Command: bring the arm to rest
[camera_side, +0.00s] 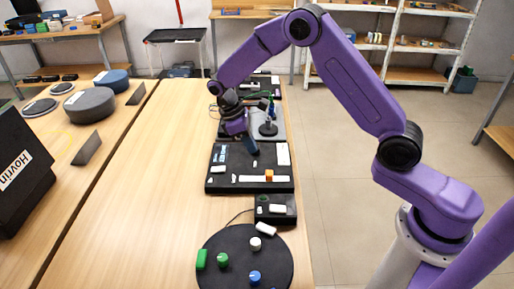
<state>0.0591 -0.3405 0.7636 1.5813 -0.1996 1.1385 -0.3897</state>
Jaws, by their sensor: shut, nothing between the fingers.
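My gripper (252,148) is at the end of my purple arm, which arches over from the right side of the picture. It points down over the far part of the black mesh pad (214,184), near that pad's back edge. The fingers look shut with nothing between them. I cannot tell whether the fingertips touch anything below. The wrist hides part of the grey pad (277,119) behind it.
An orange block (269,175) and several small white pieces lie on the black pad. A round black pad (221,272) in front holds a green block (201,259), a green knob (222,260) and a blue knob (254,277). The wooden table (150,180) is clear on the left.

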